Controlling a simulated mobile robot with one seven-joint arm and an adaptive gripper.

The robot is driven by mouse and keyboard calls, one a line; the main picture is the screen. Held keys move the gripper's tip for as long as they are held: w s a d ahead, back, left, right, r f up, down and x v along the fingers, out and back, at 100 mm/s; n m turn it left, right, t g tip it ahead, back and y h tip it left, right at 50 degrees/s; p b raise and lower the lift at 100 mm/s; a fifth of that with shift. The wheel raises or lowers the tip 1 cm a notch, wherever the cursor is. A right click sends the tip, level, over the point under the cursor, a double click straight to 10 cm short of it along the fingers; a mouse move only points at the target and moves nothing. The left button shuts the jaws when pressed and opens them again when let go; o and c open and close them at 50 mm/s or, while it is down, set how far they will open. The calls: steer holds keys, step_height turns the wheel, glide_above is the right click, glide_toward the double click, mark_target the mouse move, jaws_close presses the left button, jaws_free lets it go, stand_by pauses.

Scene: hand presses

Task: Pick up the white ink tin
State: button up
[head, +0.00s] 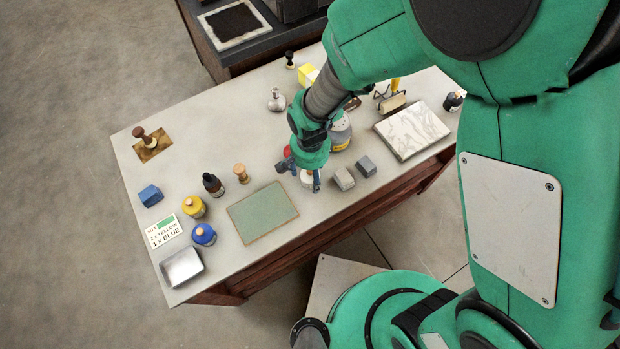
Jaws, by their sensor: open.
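My gripper (301,174) points down over the front part of the table, right of the green mat. It is open, with one finger at the left and one at the right. A small white object (306,181), which looks like the white ink tin, shows between the fingers. Most of it is hidden by my gripper, and I cannot tell whether a finger touches it.
A yellow tin (194,207) and a blue tin (204,235) stand farther left. A marble slab (412,130) lies at the right.

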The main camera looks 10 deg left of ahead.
steer(key=shift+f, duration=0.65)
steer(key=c, duration=1.5)
